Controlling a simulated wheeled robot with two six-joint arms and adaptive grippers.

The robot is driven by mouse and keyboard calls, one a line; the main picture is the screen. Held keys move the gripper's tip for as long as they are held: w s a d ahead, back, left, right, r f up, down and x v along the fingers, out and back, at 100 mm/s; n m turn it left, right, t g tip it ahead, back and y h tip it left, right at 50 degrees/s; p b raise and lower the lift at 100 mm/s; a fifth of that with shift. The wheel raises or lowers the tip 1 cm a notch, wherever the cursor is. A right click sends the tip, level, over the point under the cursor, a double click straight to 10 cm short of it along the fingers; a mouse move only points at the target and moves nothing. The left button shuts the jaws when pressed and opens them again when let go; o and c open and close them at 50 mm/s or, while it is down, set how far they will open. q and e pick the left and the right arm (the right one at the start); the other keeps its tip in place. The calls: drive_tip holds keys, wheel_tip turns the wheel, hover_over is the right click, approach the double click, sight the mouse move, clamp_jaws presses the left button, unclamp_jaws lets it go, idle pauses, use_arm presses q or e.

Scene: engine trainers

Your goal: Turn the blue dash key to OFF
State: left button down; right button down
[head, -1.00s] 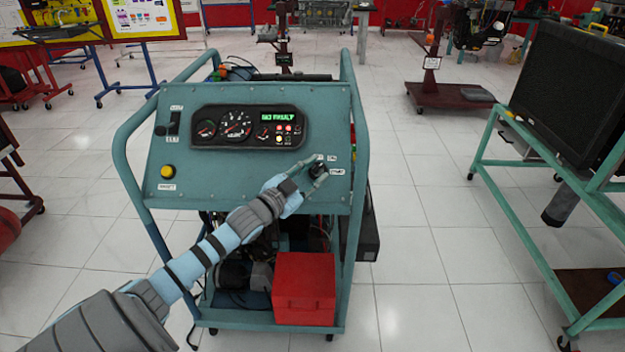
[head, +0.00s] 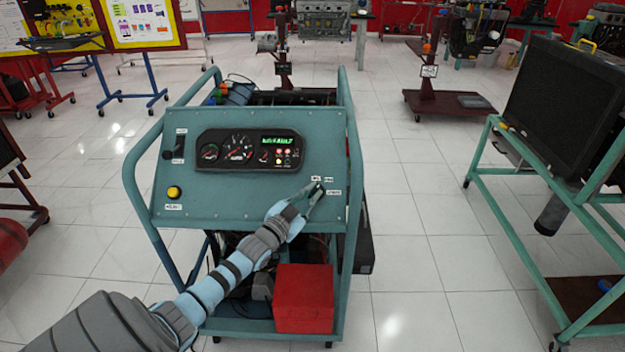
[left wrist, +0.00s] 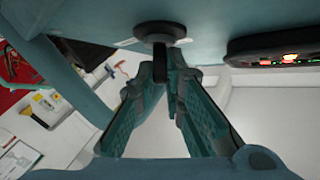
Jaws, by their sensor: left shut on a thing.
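The teal dash panel (head: 225,205) stands on a tubular frame in the head view. My left gripper (head: 313,192) reaches the small labelled key switch at the panel's lower right. In the left wrist view, the key (left wrist: 161,36) sticks out from a round dark base and looks black, not blue. My left gripper (left wrist: 167,62) is shut on it, with a fingertip on each side. In the head view the fingers hide most of the key, and its exact angle cannot be told. My right gripper is not in view.
The gauge cluster (head: 247,151) with a lit green display sits left of the key. A yellow button (head: 174,192) and a dark switch (head: 179,145) are farther left. A red box (head: 304,300) stands low on the frame. A green stand (head: 500,215) is at right, with clear floor between.

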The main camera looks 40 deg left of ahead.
use_arm(q)
drive_tip(key=n+y+p, duration=0.1)
drive_tip(key=p, duration=0.1)
drive_tip(key=n+y+p, duration=0.1)
drive_tip(key=p, duration=0.1)
drive_tip(key=shift+d+r, duration=0.15)
drive_tip(key=shift+r, duration=0.25)
drive_tip(key=shift+w+d+f+n+y+p, duration=0.1)
drive_tip(key=shift+n+y+p, duration=0.45)
drive_tip(key=shift+n+y, duration=0.2)
drive_tip(key=n+y, duration=0.1)
drive_tip(key=n, duration=0.1)
drive_tip(key=n+y, duration=0.1)
drive_tip(key=y, duration=0.1)
drive_tip(key=shift+d+f+n, duration=0.2)
drive_tip(key=shift+f+n, duration=0.1)
drive_tip(key=shift+n, duration=0.05)
drive_tip(key=shift+w+d+f+n+g+y, duration=0.1)
drive_tip(key=shift+n+g+y, duration=0.5)
drive_tip(key=shift+n+y, duration=0.45)
drive_tip(key=shift+d+n+g+y, duration=0.1)
drive_tip(key=shift+n+g+y, duration=0.5)
drive_tip(key=shift+n+y, duration=0.4)
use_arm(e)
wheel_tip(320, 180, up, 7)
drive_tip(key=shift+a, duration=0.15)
use_arm(q)
drive_tip(key=shift+n, duration=0.25)
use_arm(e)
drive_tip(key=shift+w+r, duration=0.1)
